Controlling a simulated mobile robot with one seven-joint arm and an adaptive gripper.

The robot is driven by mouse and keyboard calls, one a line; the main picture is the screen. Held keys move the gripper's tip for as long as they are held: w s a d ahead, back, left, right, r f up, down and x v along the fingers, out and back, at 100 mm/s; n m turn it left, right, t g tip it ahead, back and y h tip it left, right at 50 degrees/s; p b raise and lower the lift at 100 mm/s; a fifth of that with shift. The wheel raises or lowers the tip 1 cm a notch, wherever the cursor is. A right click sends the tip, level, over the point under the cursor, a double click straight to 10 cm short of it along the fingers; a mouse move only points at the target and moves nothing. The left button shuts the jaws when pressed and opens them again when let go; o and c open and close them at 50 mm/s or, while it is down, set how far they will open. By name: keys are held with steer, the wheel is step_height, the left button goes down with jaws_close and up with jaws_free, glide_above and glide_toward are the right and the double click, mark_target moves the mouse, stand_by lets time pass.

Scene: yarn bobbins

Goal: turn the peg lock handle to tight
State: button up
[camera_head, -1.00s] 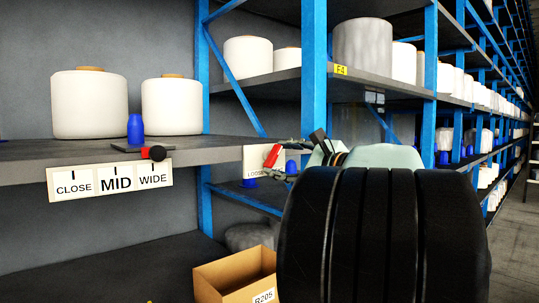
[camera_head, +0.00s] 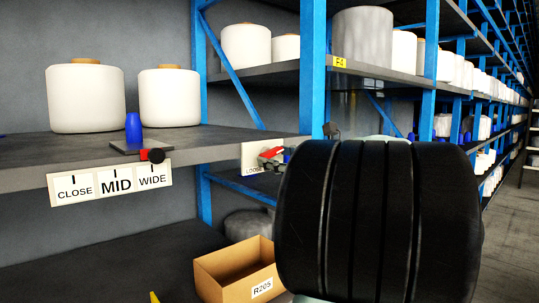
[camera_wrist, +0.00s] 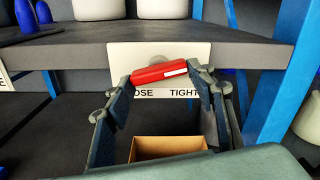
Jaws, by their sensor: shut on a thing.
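The red peg lock handle (camera_wrist: 160,73) lies across a white plate (camera_wrist: 140,52) on the shelf's front edge in the wrist view. It is nearly level, its right end slightly higher, with a white stripe there. Below it the plate reads "OSE" at left, the rest hidden by a finger, and "TIGHT" at right. My gripper (camera_wrist: 163,82) is shut on the handle, one finger at each end. In the head view the handle (camera_head: 271,153) shows small beside "LOOSE", and my arm hides the plate's right part.
A cardboard box (camera_head: 240,270) marked R205 stands below the shelf. A red slider with a black knob (camera_head: 153,155) sits above the CLOSE, MID, WIDE label (camera_head: 110,184). White bobbins (camera_head: 86,98) and a blue peg (camera_head: 134,128) stand on the shelf. A blue post (camera_head: 313,70) rises close by.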

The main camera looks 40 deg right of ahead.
stand_by(0.4)
steer(key=o, duration=1.2)
steer(key=shift+c, duration=0.2)
steer(key=s, duration=1.2)
steer(key=shift+d, duration=0.45)
steer(key=shift+f, duration=0.1)
